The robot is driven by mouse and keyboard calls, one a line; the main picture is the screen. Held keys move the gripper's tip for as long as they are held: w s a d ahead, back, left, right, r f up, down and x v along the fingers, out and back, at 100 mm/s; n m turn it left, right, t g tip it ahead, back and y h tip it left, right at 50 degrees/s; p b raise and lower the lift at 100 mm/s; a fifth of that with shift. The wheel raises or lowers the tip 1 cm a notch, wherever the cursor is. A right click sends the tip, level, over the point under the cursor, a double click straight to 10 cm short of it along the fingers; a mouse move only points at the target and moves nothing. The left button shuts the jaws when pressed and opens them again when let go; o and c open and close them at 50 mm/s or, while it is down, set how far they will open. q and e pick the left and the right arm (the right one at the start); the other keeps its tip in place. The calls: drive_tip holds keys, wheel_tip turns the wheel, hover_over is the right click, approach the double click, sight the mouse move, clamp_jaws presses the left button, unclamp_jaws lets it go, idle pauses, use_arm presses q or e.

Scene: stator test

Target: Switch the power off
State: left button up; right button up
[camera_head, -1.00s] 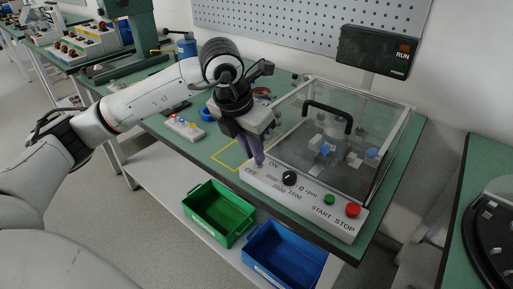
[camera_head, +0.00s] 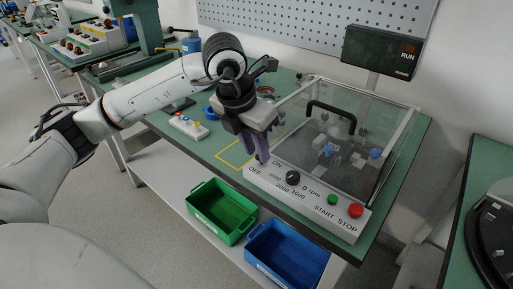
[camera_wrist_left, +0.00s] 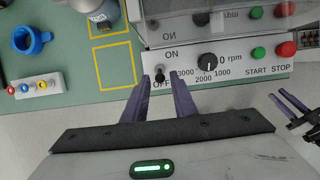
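The white control panel (camera_head: 318,205) of the test box has ON and OFF labels at its left end. In the left wrist view, a small toggle switch (camera_wrist_left: 160,75) stands between these labels; I cannot tell surely which way its lever leans. My left gripper (camera_head: 254,159) is over this end of the panel. Its two purple fingers are apart in the left wrist view (camera_wrist_left: 159,84), one on each side of the switch, with nothing held. Dark finger-like parts at the right edge of the left wrist view (camera_wrist_left: 290,106) look like my right gripper; its opening is unclear.
The panel also has a black knob (camera_head: 292,178), a green START button (camera_head: 332,200) and a red STOP button (camera_head: 356,210). A clear cover with a black handle (camera_head: 332,108) stands behind. A RUN display (camera_head: 382,52) is above. Green (camera_head: 222,235) and blue (camera_head: 258,262) bins are below.

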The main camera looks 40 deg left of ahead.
use_arm(q)
drive_tip(key=p+v, duration=0.2)
drive_tip(key=v, duration=0.3)
idle(0.6)
